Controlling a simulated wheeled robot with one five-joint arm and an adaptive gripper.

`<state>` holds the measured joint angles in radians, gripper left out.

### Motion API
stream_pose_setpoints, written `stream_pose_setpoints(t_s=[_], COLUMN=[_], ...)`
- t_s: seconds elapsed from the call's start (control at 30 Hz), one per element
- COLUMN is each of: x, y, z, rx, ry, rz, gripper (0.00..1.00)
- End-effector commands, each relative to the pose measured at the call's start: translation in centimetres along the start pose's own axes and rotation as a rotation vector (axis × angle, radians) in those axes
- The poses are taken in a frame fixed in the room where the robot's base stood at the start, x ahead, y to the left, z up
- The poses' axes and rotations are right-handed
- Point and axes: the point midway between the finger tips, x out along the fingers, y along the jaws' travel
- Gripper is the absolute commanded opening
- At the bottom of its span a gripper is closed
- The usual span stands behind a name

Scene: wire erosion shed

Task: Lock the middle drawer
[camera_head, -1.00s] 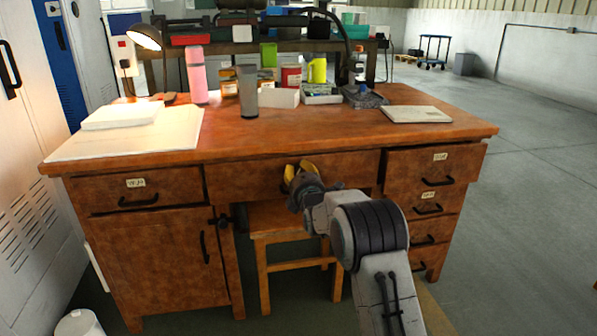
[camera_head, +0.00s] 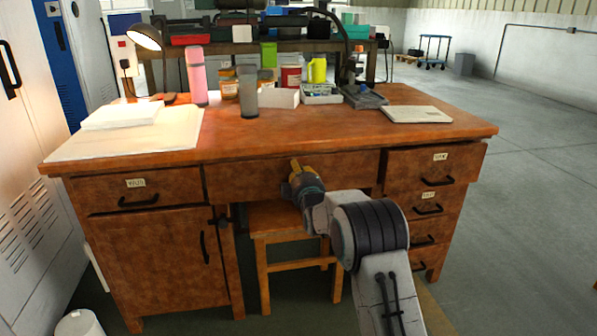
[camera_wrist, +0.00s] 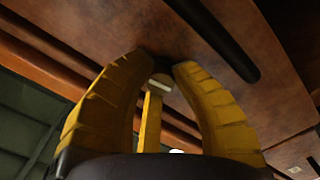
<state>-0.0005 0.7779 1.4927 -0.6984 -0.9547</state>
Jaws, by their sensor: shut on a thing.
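The middle drawer (camera_head: 340,170) is the wide front under the desk top, and it looks shut. My gripper (camera_head: 295,164) is at its left-centre, with yellow fingertips close together against the front. In the wrist view, my gripper (camera_wrist: 163,68) has its two ribbed yellow fingers curved in around a small pale round piece (camera_wrist: 159,81) with a light slot, at the drawer front. It looks like a key head or lock part; I cannot tell which. The fingers are shut on it. A dark handle bar (camera_wrist: 215,40) runs beside them. The lock's turn cannot be seen.
A wooden stool (camera_head: 290,218) stands under the middle drawer, below my gripper. The right drawer stack (camera_head: 425,195) and left cabinet (camera_head: 160,262) flank the knee space. The desk top (camera_head: 300,128) holds a lamp, papers, cups and boxes. Floor is open at right.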

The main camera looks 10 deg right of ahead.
Motion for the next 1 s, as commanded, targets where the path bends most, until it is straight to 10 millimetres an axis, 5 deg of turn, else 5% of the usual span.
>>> stream_pose_setpoints(t_s=[0.93, 0.97, 1.0], x=[0.04, 0.03, 0.04], y=[0.13, 0.13, 0.14], z=[-0.33, -0.33, -0.34], rx=[0.186, 0.186, 0.185], ry=[0.006, 0.006, 0.006], rz=[0.003, 0.003, 0.003], gripper=[0.0, 0.25, 0.29])
